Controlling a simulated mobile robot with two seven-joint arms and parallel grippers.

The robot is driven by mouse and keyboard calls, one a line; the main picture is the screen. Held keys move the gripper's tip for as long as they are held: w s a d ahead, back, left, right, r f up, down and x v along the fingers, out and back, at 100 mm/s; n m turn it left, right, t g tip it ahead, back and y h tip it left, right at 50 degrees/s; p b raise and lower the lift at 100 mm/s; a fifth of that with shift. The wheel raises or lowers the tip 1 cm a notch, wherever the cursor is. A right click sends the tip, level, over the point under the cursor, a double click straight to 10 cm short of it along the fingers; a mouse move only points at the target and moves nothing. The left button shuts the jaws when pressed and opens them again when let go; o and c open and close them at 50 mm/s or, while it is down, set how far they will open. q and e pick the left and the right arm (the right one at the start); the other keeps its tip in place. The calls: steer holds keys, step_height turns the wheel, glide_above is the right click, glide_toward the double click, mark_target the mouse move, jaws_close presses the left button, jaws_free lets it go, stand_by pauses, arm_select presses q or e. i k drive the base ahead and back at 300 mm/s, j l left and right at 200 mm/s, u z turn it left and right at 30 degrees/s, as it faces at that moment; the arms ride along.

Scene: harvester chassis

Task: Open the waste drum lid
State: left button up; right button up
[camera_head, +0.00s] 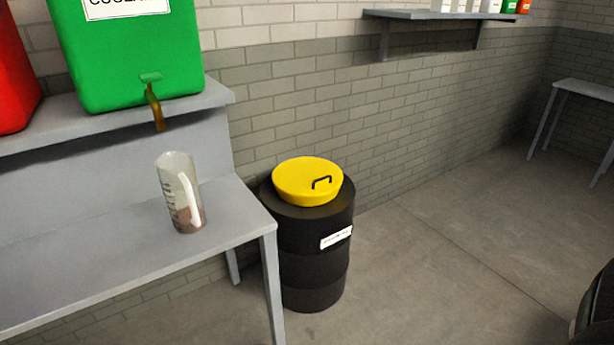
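The waste drum (312,258) is a black ribbed barrel with a white label, standing upright on the floor in the middle of the head view. Its round yellow lid (300,178) sits on top, slightly raised and looking a little tilted. A dark bar handle (322,182) is on the lid's right part. Neither of my grippers shows in this view.
A grey bench (110,245) left of the drum holds a clear measuring jug (180,190) with brownish liquid. A green tank (125,50) with a brass tap stands on its upper shelf. A wall shelf (450,16) holds bottles. Floor right of the drum is clear.

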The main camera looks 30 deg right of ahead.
mark_target(304, 177)
steer(key=i+l, duration=0.1)
steer(key=l, duration=0.25)
steer(key=i+l, duration=0.15)
steer(key=l, duration=0.2)
steer(key=i+l, duration=0.1)
steer(key=l, duration=0.3)
steer(key=i+l, duration=0.15)
steer(key=l, duration=0.2)
steer(key=i+l, duration=0.1)
steer(key=l, duration=0.25)
steer(key=i+l, duration=0.15)
steer(key=l, duration=0.2)
